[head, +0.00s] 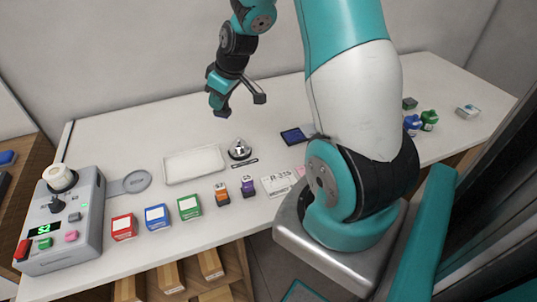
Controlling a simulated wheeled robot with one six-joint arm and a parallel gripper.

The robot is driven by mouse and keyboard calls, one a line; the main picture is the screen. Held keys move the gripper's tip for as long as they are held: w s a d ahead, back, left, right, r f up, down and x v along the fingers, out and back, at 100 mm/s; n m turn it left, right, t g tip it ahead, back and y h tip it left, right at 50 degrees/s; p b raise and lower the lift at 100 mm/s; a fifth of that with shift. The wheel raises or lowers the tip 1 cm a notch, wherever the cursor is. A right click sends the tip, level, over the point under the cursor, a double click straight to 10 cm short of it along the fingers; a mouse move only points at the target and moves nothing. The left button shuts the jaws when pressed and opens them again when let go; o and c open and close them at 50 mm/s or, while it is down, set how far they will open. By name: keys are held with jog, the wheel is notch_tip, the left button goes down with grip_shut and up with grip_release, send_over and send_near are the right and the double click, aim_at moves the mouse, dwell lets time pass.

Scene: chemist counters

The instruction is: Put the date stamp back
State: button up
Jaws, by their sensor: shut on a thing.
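My gripper (240,106) hangs in the air over the back of the white counter, pointing down. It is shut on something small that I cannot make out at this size. A small black-and-silver item (239,149) with a round dark base stands upright on the counter below the gripper, clearly apart from it. I cannot tell whether this is the date stamp or its stand. A dark label strip (244,163) lies just in front of it.
A white tray (194,179) lies left of the small item. Red (123,227), blue (157,217) and green (189,207) boxes and orange and purple bottles line the front edge. A grey control unit (62,222) stands at far left. A dark blue pad (293,136) lies to the right.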

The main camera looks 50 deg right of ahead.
jog(key=s+d+r+n+y+b, duration=0.1)
jog(key=s+d+r+n+b, duration=0.35)
jog(key=s+d, duration=0.4)
jog(key=shift+g+y, duration=0.3)
jog(key=f+p, duration=0.1)
jog(key=f, duration=0.5)
jog(key=d+f+p, duration=0.1)
jog(key=f, duration=0.5)
jog(key=w+f, duration=0.1)
jog(key=f, duration=0.6)
jog(key=shift+w+d+p, duration=0.1)
jog(key=shift+d+p, duration=0.25)
jog(key=shift+p, duration=0.05)
jog(key=shift+f, duration=0.2)
jog(key=o, duration=0.8)
jog(key=shift+r, duration=0.15)
